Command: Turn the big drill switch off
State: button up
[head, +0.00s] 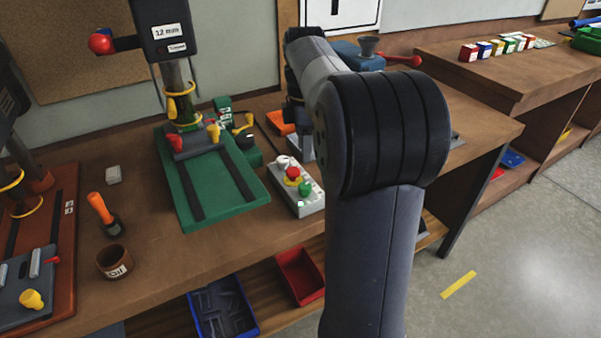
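A drill press with a dark head (163,28) labelled "12 mm" stands on a green base (245,200) at the upper left of the head view. A second drill press on a brown base (66,235) is cut off at the left edge; I cannot tell which is the big drill. A grey control box (308,203) sits right of the green base, with a red-on-yellow button (293,173), a green button (305,188) and a pale knob or lever (282,161). Its switch position is too small to tell. My gripper does not show; my arm fills the middle.
An orange-handled tool (100,208) and a brown "Oil" cup (114,262) stand on the bench (160,245). A blue bin (222,306) and red bin (299,274) lie below.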

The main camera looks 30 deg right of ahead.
aim_at(305, 185)
jog(key=f, duration=1)
jog(key=shift+s+f+b, duration=0.3)
jog(key=shift+b, duration=0.05)
jog(key=c, duration=0.7)
jog(key=shift+r+m+p, duration=0.1)
jog(key=shift+m+p, duration=0.2)
jog(key=shift+m, duration=0.1)
jog(key=m+p, duration=0.2)
jog(key=m, duration=0.2)
jog(key=shift+m, duration=0.3)
jog(key=m+p, duration=0.1)
jog(key=m, duration=0.5)
jog(key=shift+p, duration=0.35)
jog(key=shift+m, duration=0.4)
